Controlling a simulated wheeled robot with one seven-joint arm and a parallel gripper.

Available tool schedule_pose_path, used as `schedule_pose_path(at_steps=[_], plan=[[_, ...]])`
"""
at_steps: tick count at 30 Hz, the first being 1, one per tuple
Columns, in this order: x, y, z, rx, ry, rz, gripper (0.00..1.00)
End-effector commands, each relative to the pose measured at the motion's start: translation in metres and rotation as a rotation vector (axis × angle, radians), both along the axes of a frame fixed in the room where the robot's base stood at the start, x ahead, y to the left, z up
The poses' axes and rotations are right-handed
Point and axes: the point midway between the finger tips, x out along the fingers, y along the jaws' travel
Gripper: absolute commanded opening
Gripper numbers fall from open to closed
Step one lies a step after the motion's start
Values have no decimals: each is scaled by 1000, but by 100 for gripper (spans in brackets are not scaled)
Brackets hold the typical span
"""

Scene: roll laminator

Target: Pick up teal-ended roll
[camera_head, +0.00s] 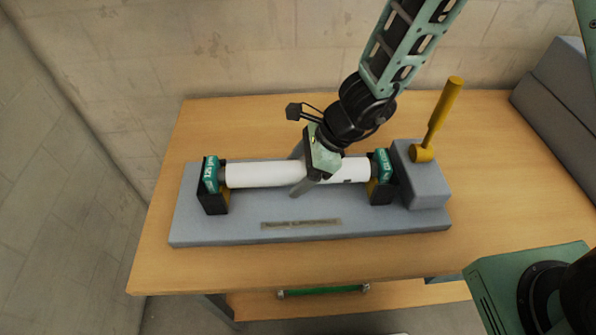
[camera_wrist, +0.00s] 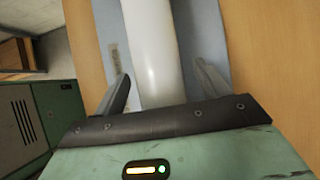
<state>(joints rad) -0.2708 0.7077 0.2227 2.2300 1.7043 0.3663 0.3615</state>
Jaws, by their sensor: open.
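The teal-ended roll (camera_head: 262,174) is a white cylinder with teal end caps. In the head view it lies level across two dark end supports on a grey laminator base (camera_head: 200,232). My gripper (camera_head: 298,176) is above the roll's middle, pointing down, with its fingers apart. In the wrist view the white roll (camera_wrist: 150,50) runs between the two spread fingers of my gripper (camera_wrist: 165,88), with a gap on each side. My gripper hides part of the roll in the head view. The teal ends are out of the wrist view.
A grey block with a yellow lever (camera_head: 442,115) stands at the base's right end. The base rests on a wooden table (camera_head: 500,200). A green bar (camera_head: 325,290) shows below the table's front edge. A grey stepped object (camera_head: 560,85) is at the far right.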

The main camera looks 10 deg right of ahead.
Motion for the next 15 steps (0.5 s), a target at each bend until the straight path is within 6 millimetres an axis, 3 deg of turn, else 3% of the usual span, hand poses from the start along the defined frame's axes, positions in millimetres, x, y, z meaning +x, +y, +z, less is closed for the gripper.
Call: schedule_pose_path(at_steps=[7, 15], plan=[[0, 1, -2, 0, 0, -2, 74], [1, 1, -1, 2, -2, -1, 0]])
